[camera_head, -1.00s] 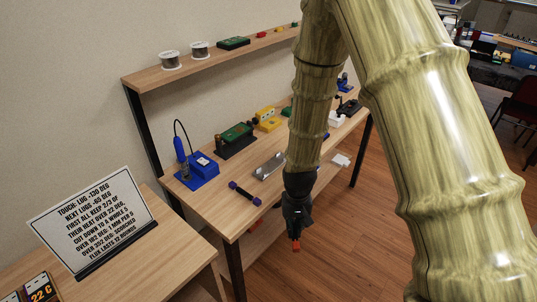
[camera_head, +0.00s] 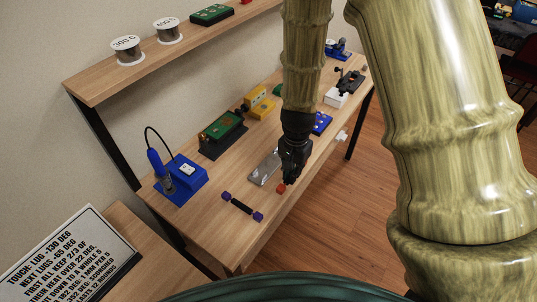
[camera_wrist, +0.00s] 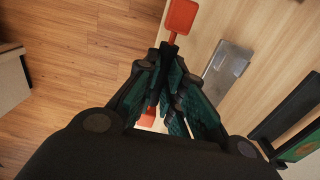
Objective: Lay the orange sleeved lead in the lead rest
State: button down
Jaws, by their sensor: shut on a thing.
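My gripper (camera_head: 288,174) is shut on the orange sleeved lead (camera_head: 281,188), above the front part of the bench and just right of a grey metal tray. In the wrist view, one orange end of the lead (camera_wrist: 181,17) sticks out beyond the fingertips (camera_wrist: 168,62), and another orange part shows below between the fingers. The lead's middle is hidden by the fingers. The shallow grey tray (camera_head: 262,170) lies flat on the bench and also shows in the wrist view (camera_wrist: 228,69); I cannot tell if it is the lead rest.
A dark lead with purple ends (camera_head: 241,207) lies at the bench's front left. A blue soldering station (camera_head: 181,180), a green board on a dark stand (camera_head: 222,132) and a yellow block (camera_head: 259,103) stand behind. A sign (camera_head: 70,262) stands on the nearer table. The bench's front left corner is bare.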

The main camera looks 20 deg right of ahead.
jog(key=p, duration=0.3)
send_over(270, 164)
jog(key=shift+s+f, duration=0.1)
jog(key=shift+f, duration=0.4)
jog(key=shift+f+p, duration=1)
jog(key=shift+f, duration=0.85)
jog(key=shift+f, duration=0.1)
jog(key=c, duration=1.5)
grip_release()
jog(key=shift+r+b, duration=1.85)
jog(key=shift+r, duration=4.3)
